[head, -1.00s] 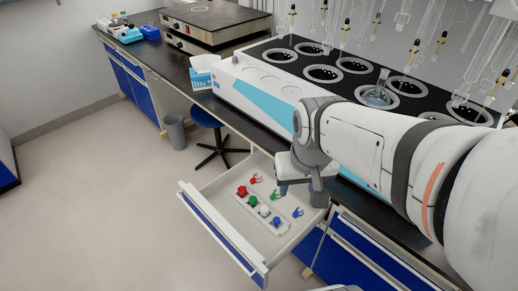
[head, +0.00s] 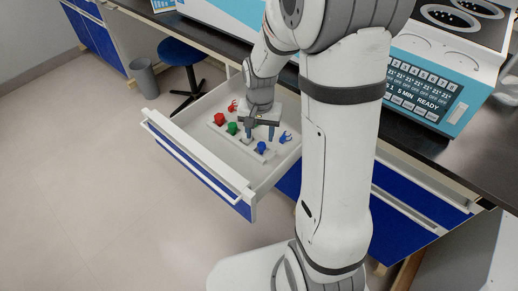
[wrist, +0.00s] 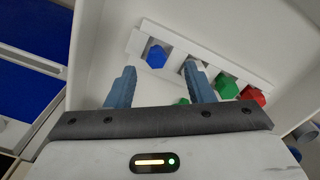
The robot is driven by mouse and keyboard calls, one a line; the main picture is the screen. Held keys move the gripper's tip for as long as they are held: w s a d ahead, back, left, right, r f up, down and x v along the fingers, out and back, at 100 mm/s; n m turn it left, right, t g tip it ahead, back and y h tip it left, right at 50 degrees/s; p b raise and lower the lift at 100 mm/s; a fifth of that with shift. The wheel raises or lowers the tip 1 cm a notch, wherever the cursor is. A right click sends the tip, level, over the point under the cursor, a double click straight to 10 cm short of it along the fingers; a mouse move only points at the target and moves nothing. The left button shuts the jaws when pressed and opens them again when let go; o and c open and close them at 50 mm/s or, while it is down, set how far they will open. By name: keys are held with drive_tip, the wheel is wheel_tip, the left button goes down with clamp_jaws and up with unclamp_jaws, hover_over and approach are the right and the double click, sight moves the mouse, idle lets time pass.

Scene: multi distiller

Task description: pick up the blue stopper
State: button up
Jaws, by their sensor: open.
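The blue stopper (head: 262,147) stands at the near end of a white rack (head: 218,129) in the open drawer. In the wrist view the blue stopper (wrist: 156,56) shows just beyond the fingertips, between them in the picture. My gripper (head: 260,136) is open, low over the drawer beside the rack. In the wrist view my gripper (wrist: 160,70) has nothing between its fingers. Its right finger partly hides the rack beside the blue stopper. I cannot tell the exact height of the fingertips over the rack.
The rack also holds a red stopper (head: 219,119), a green stopper (head: 232,128) and a pale stopper (head: 247,141). A red clip (head: 232,106) and a blue clip (head: 286,137) lie in the drawer (head: 195,145). A stool (head: 185,55) stands behind it.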

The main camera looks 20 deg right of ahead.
sight(262, 145)
drive_tip(key=f, duration=0.1)
drive_tip(key=f+b, duration=0.1)
drive_tip(key=f, duration=0.3)
drive_tip(key=shift+d+b, duration=0.3)
drive_tip(key=shift+b, duration=0.05)
drive_tip(key=shift+c, duration=0.6)
clamp_jaws()
drive_tip(key=shift+r, duration=0.1)
